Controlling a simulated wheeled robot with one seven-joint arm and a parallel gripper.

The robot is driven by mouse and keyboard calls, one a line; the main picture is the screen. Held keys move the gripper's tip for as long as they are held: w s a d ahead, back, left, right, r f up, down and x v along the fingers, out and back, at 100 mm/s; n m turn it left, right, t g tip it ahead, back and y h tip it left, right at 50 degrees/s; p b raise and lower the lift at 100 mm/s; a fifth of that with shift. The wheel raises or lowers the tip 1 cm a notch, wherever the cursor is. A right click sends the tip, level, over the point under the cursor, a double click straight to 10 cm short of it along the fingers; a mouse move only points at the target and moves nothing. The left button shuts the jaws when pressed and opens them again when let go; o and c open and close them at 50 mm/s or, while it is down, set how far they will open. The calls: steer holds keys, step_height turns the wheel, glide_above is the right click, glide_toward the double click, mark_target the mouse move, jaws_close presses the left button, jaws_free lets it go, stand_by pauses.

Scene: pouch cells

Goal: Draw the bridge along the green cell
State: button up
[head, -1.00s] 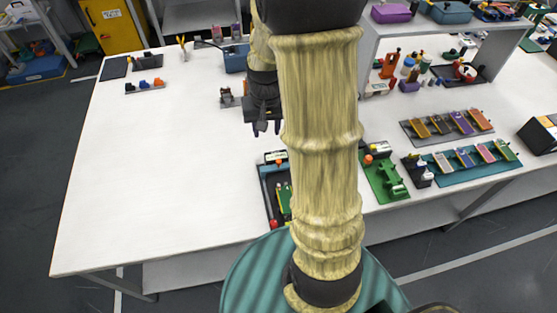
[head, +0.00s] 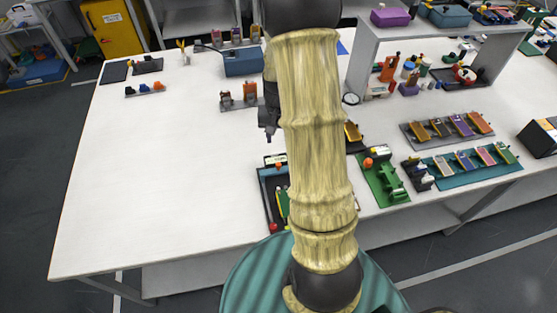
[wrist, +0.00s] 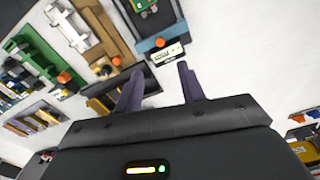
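In the head view a dark tray with a teal end (head: 263,196) stands at the front edge of the table, half behind my arm. A green strip (head: 283,203), likely the green cell, shows in it, with a red knob (head: 273,227) at its near corner. In the wrist view the tray's teal end (wrist: 147,46) has an orange knob and a white label, and a green piece (wrist: 145,4) is cut off at the top. I cannot make out the bridge for sure. My gripper (wrist: 160,84) is open and empty, above the table and apart from the tray.
A green fixture (head: 385,182) with an orange knob stands right of the tray. Racks of coloured pouches, a grey one (head: 447,128) and a teal one (head: 470,167), lie further right. A blue bin (head: 243,62) stands at the back. The table's left half is mostly clear.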

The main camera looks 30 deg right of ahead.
mark_target(279, 164)
step_height(279, 164, down, 13)
steer(key=shift+f+p, duration=0.1)
steer(key=shift+p, duration=1.1)
jaws_close()
